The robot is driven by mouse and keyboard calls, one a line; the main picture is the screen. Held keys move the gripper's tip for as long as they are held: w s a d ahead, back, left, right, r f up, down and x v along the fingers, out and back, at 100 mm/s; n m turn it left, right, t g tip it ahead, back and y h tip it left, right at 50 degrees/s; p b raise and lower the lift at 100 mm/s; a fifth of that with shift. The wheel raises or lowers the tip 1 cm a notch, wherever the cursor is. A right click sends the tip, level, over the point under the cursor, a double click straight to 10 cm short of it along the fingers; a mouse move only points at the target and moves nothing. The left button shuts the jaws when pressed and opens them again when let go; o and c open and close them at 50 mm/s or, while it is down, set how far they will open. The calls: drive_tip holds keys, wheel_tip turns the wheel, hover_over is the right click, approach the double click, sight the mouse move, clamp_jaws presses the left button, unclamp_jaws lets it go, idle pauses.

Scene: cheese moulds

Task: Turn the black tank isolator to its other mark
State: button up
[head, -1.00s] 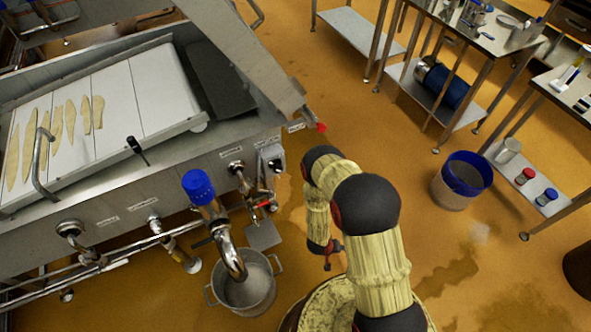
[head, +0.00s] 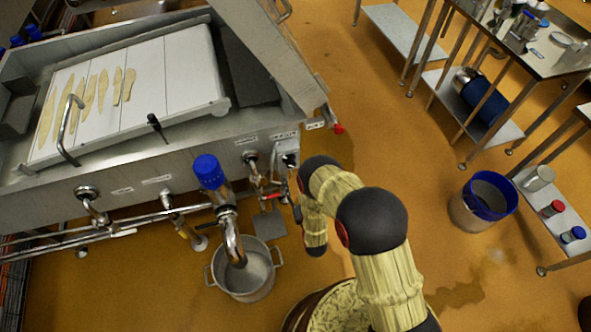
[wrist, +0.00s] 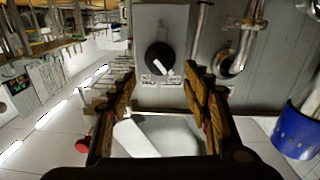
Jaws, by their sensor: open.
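The black tank isolator (wrist: 159,57) is a round black knob with a white pointer bar, on a grey box face in the wrist view. The bar slants toward lower right. Two small pale marks (wrist: 160,80) sit below the knob, the bar leaning to the right-hand one. My gripper (wrist: 162,80) is open and empty. Its two fingers stand left and right below the knob, apart from it. In the head view the grey isolator box (head: 287,147) is on the right end of the tank front; my arm stands beside it and the fingers are hard to make out.
Pipes with red-handled valves (head: 262,188) run beside the box. A blue-capped pipe (head: 209,172) rises nearby, above a steel pot (head: 243,277) on the floor. A blue-rimmed bucket (head: 483,205) and steel tables stand at right. Open floor lies between.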

sight(290, 162)
drive_tip(key=b+x, duration=0.1)
drive_tip(key=x, duration=0.5)
drive_tip(key=shift+w, duration=0.1)
drive_tip(key=shift+c, duration=1.1)
